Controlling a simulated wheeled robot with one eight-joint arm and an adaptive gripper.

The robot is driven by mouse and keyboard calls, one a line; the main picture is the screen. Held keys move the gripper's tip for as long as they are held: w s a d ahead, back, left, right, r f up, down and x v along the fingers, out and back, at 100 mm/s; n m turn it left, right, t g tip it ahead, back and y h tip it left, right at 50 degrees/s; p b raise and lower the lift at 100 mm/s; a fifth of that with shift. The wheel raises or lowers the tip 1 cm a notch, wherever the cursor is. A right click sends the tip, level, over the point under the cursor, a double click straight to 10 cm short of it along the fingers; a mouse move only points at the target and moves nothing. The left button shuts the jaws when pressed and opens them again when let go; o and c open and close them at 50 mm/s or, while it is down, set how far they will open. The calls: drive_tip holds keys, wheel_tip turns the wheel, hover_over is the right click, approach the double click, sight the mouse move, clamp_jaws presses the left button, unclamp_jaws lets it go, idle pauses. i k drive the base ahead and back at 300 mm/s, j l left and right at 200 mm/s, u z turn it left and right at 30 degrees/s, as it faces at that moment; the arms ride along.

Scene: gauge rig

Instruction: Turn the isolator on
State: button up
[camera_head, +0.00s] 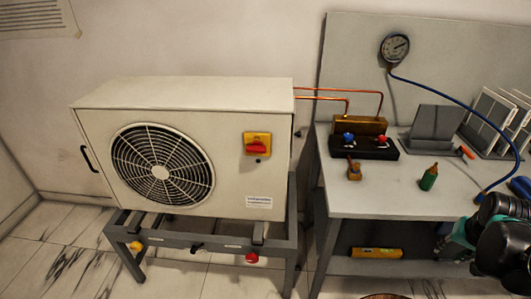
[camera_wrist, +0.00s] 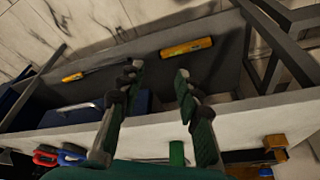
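The isolator (camera_head: 257,143) is a yellow plate with a red rotary handle on the right of the front of the cream fan unit (camera_head: 190,92). Its handle looks roughly horizontal in the head view; its markings are too small to read. My gripper (camera_head: 441,240) is at the right edge of the head view, in front of the workbench and far from the isolator. In the wrist view my gripper (camera_wrist: 158,78) has its two fingers spread apart with nothing between them. The isolator is not visible in the wrist view.
A yellow level (camera_head: 376,253) lies on the lower shelf. Floor shows before the fan unit's stand (camera_head: 190,240).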

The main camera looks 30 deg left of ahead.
sight(257, 147)
drive_tip(key=u, duration=1.6)
drive_tip(key=i+l, duration=0.05)
